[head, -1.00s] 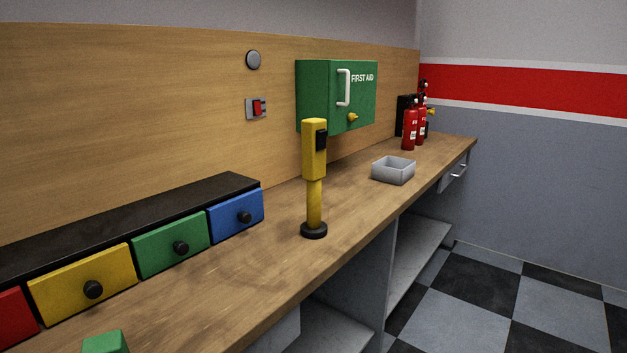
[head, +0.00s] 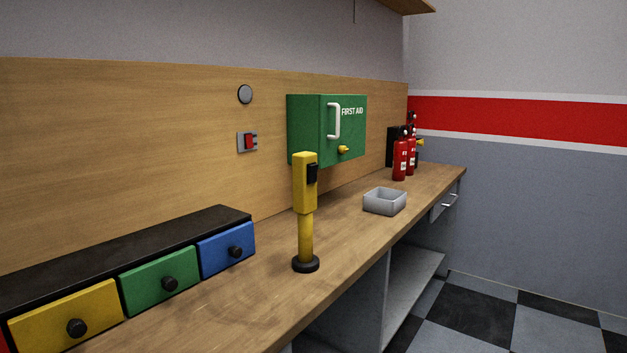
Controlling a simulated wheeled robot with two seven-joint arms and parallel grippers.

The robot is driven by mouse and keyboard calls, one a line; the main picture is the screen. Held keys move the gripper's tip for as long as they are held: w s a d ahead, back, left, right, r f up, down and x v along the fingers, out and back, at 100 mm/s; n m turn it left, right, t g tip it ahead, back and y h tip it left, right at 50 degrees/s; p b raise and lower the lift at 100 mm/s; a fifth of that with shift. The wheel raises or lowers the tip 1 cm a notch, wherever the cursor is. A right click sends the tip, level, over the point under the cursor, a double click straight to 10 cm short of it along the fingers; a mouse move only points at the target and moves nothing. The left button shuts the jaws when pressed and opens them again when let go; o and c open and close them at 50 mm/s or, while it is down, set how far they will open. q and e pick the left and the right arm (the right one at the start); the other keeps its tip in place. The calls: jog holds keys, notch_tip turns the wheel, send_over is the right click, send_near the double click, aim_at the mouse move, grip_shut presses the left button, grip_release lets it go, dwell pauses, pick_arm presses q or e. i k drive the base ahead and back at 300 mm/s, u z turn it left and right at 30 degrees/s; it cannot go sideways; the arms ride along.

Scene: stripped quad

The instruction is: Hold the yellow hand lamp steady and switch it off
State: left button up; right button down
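The yellow hand lamp (head: 305,205) stands upright on its round black base on the wooden workbench. A black switch part (head: 312,174) sits on the right side of its boxy yellow head. Whether the lamp is lit or which way the switch is set cannot be told. Nothing touches the lamp. Neither of my grippers shows in the head view.
The wooden workbench (head: 270,305) holds a drawer unit (head: 160,283) at left, a grey open tray (head: 384,202) right of the lamp and red fire extinguishers (head: 400,160) at the far end. A green first aid cabinet (head: 328,130) hangs behind. Bench around the lamp is clear.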

aim_at(312, 169)
jog(key=z, duration=2.05)
jog(key=i, duration=1.7)
jog(key=u, duration=2.65)
